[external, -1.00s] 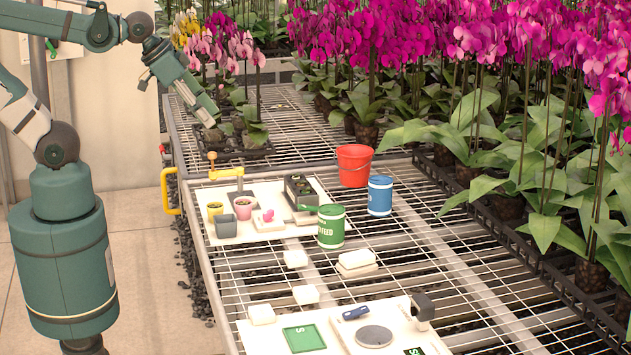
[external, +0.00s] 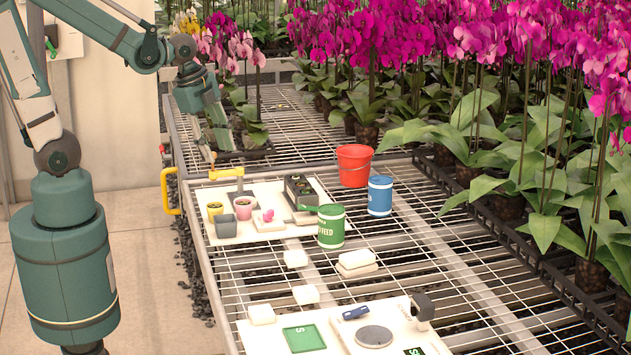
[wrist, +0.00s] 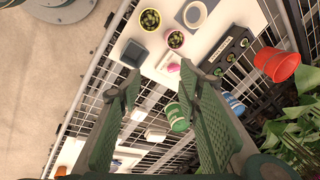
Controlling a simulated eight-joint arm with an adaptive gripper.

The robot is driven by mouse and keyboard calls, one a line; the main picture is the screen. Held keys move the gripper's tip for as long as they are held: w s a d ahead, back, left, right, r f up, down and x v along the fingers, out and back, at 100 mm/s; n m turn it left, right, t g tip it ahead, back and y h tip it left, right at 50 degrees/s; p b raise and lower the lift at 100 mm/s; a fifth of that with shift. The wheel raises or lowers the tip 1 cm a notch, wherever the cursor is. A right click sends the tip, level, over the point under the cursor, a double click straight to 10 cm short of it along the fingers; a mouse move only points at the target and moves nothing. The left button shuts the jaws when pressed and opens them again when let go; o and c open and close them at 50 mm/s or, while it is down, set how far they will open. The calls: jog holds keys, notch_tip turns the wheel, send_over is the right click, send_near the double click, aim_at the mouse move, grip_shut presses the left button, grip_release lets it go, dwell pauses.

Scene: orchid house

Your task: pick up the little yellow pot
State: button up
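The little yellow pot (external: 215,209), with a small green plant in it, stands upright at the left of the white board (external: 270,196) in the external view. In the wrist view the yellow pot (wrist: 149,19) is near the top, beyond my fingertips. My gripper (wrist: 156,78) is open with nothing between its fingers. In the external view my gripper (external: 210,155) hangs pointing down, above and behind the pot, apart from it.
Close to the yellow pot are a pink pot (external: 243,207) and a grey square pot (external: 226,226). A black planter (external: 300,190), green can (external: 331,228), blue can (external: 380,196) and red bucket (external: 354,165) stand to the right. Orchids (external: 250,125) stand behind my gripper.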

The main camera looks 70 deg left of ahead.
aim_at(219, 206)
jog(key=a+f+m+g, duration=0.1)
jog(key=f+m, duration=0.2)
jog(key=f, duration=0.1)
jog(key=a+f+m+g+b, duration=0.1)
jog(key=a+f+m, duration=0.1)
jog(key=f+m, duration=0.1)
jog(key=a+f+m+g, duration=0.1)
jog(key=a+f+m, duration=0.1)
jog(key=f, duration=0.3)
jog(key=shift+s+a+f+m+b, duration=0.15)
jog(key=shift+f+m+b, duration=0.2)
jog(key=shift+m, duration=0.25)
jog(key=shift+s+a+f+m, duration=0.1)
jog(key=shift+a+f+m, duration=0.1)
jog(key=shift+f+m, duration=0.25)
jog(key=shift+f, duration=0.15)
jog(key=shift+f+b, duration=0.5)
jog(key=shift+f, duration=0.65)
jog(key=shift+f, duration=0.15)
jog(key=shift+s+d+f+b, duration=0.1)
jog(key=shift+f+b, duration=0.95)
jog(key=shift+f, duration=1.4)
jog(key=shift+c, duration=0.6)
jog(key=c, duration=0.4)
